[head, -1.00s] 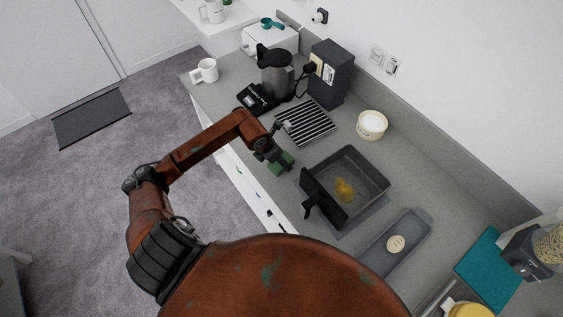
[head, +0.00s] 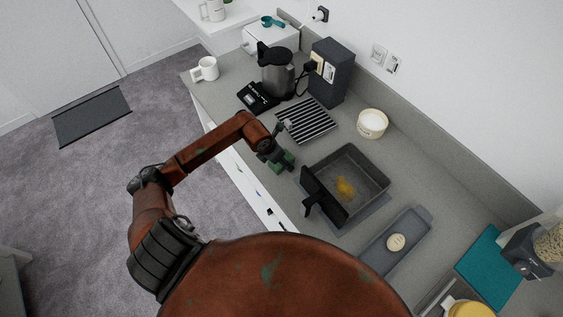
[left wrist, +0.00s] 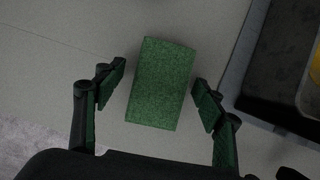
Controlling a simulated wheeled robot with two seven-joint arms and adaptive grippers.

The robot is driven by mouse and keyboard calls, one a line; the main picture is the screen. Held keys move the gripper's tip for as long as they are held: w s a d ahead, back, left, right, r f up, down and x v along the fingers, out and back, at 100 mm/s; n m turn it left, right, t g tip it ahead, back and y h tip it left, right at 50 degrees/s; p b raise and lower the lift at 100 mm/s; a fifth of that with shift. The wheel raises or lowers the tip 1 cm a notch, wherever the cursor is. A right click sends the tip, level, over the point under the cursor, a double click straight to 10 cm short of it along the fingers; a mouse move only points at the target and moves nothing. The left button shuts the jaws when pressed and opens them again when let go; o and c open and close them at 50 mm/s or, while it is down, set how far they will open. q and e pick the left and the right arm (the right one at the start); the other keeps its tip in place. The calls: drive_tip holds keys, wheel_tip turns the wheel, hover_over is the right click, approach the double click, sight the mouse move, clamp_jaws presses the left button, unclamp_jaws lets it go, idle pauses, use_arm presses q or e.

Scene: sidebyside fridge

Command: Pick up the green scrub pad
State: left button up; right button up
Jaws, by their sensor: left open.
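The green scrub pad (left wrist: 160,82) lies on the grey counter and fills the middle of the left wrist view. My left gripper (left wrist: 158,92) is open, with one finger on each side of the pad. Small gaps show between the pad and both fingers, and the pad reaches beyond the fingertips. In the head view my left gripper (head: 281,160) is over the counter's front edge, and the green there is partly covered by it. I cannot separate pad from green fingers clearly in that view. My right gripper is not in view.
A dark square basin (head: 368,170) with something yellow inside stands close to the right of my gripper. A striped rack (head: 306,121) lies behind it. A kettle (head: 277,75), a white tub (head: 371,124) and a grey tray (head: 408,229) are also on the counter.

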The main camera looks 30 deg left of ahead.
use_arm(q)
drive_tip(key=shift+c, duration=0.2)
drive_tip(key=c, duration=1.1)
